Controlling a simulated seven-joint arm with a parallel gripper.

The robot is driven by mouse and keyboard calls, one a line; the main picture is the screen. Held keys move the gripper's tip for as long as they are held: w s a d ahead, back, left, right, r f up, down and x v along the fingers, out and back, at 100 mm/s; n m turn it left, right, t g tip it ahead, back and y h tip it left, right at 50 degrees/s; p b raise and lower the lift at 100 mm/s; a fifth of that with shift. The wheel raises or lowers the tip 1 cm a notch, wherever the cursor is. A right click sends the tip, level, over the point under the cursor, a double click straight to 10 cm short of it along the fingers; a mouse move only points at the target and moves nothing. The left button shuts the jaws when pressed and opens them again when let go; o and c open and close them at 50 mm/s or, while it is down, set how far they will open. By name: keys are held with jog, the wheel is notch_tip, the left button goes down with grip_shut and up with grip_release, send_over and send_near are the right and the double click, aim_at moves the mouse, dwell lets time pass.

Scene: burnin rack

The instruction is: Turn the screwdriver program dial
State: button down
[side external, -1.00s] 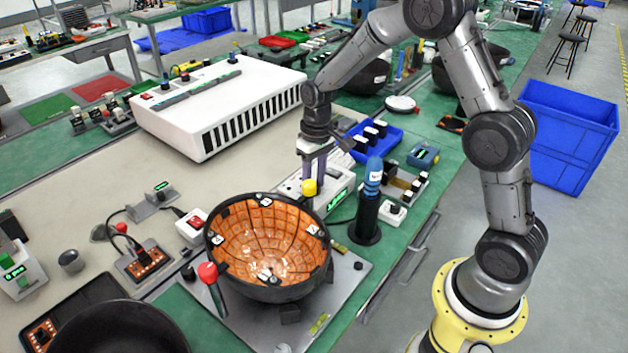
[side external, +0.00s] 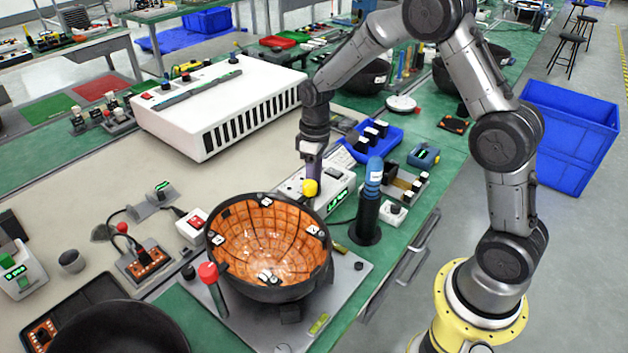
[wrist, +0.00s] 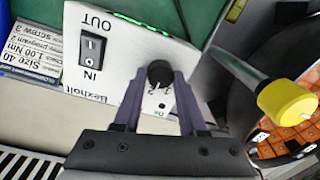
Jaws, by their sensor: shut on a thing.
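The program dial (wrist: 159,74) is a small black knob on a white controller box (wrist: 120,52) marked IN, OUT and Bexholt. In the wrist view, the purple fingers of my gripper (wrist: 159,88) stand on either side of the dial and are shut on it. In the side external view my gripper (side external: 312,165) points down at the white box (side external: 343,203), which has a green display. The fingers hide the dial there. A blue-handled screwdriver (side external: 373,178) stands upright in a black holder to the right of the box.
A yellow knob (side external: 310,187) stands close to my fingers; it also shows in the wrist view (wrist: 287,100). A dark bowl with orange tiles (side external: 268,240) sits in front of the box. A red-topped post (side external: 208,271) stands beside the bowl.

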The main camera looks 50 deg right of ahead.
jog(key=shift+c, duration=2.3)
grip_release()
notch_tip(320, 180, up, 14)
jog(key=shift+d, duration=0.4)
jog(key=shift+w+f, duration=0.1)
